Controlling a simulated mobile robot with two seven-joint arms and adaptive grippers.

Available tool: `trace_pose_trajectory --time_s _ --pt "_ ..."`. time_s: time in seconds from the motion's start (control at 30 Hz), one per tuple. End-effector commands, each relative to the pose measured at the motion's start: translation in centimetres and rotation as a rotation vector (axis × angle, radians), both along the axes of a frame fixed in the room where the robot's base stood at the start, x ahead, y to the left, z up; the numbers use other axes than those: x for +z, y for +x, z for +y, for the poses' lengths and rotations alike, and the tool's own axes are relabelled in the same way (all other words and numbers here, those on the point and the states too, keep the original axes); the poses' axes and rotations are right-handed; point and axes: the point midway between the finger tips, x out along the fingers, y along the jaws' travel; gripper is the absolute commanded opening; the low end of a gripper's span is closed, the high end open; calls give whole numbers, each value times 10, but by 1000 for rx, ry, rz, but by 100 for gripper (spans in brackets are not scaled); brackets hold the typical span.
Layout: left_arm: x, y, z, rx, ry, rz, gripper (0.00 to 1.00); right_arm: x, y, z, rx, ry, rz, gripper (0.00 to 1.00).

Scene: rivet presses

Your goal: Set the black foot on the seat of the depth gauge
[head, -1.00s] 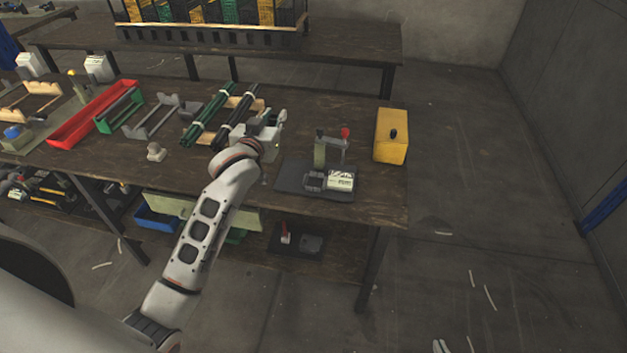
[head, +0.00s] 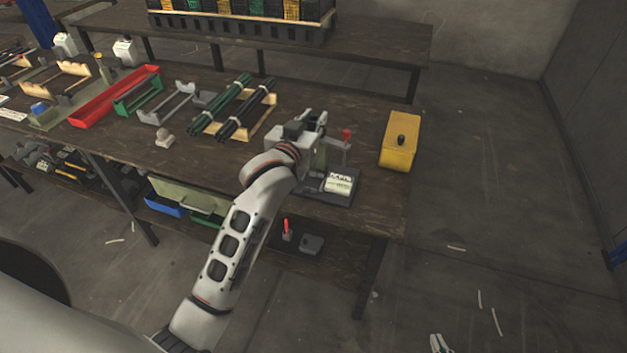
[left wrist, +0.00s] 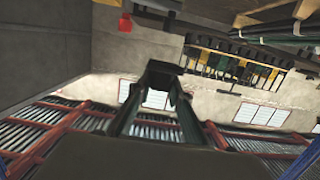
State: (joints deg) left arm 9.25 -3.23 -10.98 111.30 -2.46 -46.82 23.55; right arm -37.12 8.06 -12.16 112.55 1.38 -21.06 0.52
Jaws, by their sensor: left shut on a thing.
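My left gripper (head: 318,122) reaches over the bench from the left, just behind and left of the post of a small bench device, which I take for the depth gauge. This has a dark base plate (head: 345,199), a red-topped lever (head: 347,135) and a white label block (head: 340,183). My wrist hides its left part, and I cannot make out the seat. In the left wrist view the fingers (left wrist: 162,75) close on a small dark piece (left wrist: 164,68), seemingly the black foot. The red knob shows there too (left wrist: 125,21). My right gripper is out of view.
A yellow box (head: 400,150) with a black knob stands to the right of the device. Dark green and black rods (head: 240,110) lie on wooden rests to the left. A grey knob-shaped part (head: 165,137) stands further left. The bench's front right corner is clear.

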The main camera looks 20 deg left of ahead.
Motion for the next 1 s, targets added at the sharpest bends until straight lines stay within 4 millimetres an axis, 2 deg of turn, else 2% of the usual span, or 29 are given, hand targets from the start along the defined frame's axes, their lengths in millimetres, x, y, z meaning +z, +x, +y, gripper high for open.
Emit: trace_pose_trajectory --time_s 0.1,0.5,0.6,0.83,1.0 --pt "-31 -1 0 -1 2 8 4 -8 -1 1 0 0 3 0" --pt "-127 -1 0 0 1 7 4 -37 -7 1 -1 2 22 0" --pt "-141 -1 0 0 1 6 4 -42 -8 1 -1 1 24 0" --pt "-158 -1 0 0 0 5 4 -46 -9 1 -1 2 26 0" --pt "-184 -1 0 0 1 6 4 -55 -11 1 -1 2 29 0"
